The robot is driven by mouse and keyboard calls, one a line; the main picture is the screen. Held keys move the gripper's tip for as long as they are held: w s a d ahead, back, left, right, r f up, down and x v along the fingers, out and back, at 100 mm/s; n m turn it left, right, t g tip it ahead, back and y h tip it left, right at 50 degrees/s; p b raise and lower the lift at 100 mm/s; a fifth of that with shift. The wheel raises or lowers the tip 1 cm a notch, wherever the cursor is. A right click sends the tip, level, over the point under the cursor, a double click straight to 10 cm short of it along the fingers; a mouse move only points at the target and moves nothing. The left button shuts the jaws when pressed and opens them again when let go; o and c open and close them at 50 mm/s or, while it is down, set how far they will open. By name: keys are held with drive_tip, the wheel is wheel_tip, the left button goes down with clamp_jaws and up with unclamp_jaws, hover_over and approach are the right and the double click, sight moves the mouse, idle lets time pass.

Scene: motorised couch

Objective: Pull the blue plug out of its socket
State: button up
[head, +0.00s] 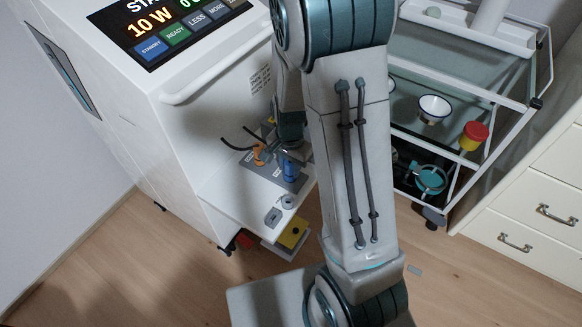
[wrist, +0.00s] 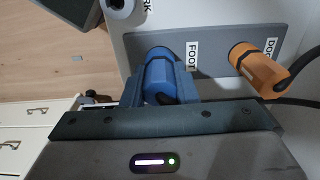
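The blue plug (wrist: 158,78) stands on the grey socket panel (wrist: 215,45) beside the label FOOT, its front end at the panel; the socket itself is hidden. In the head view the blue plug (head: 290,170) shows on the panel on the machine's low shelf. My gripper (wrist: 160,88) is over it, with one blue finger close against each side of the plug. The fingers look shut on it, though the contact faces are partly hidden. In the head view my gripper (head: 291,152) is mostly hidden behind my arm.
An orange plug (wrist: 258,70) with a black cable sits beside the blue one, near the label DOCK. The white machine (head: 190,130) rises behind the shelf. A trolley (head: 470,95) with cups and a white drawer unit (head: 530,205) stand to the right. A yellow box (head: 293,234) is under the shelf's front.

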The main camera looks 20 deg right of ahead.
clamp_jaws()
drive_tip(key=shift+r, duration=0.2)
drive_tip(key=shift+r+p, duration=2.55)
drive_tip(key=shift+r, duration=0.3)
